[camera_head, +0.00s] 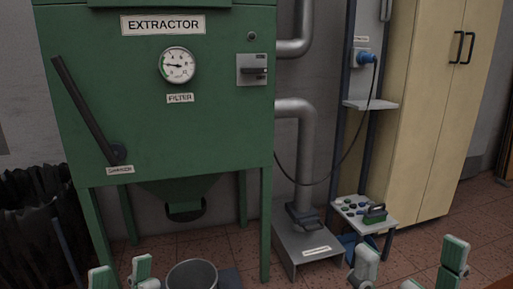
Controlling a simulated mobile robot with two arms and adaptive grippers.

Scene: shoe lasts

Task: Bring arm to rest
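My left gripper (122,275) shows at the bottom edge of the head view, left of the middle. Its two green-padded fingertips stand apart with nothing seen between them, so it is open. My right gripper (432,272) shows at the bottom right.
A green extractor cabinet (210,120) with a gauge and a dark lever (85,110) stands ahead. A grey bucket (192,273) sits low between the grippers.

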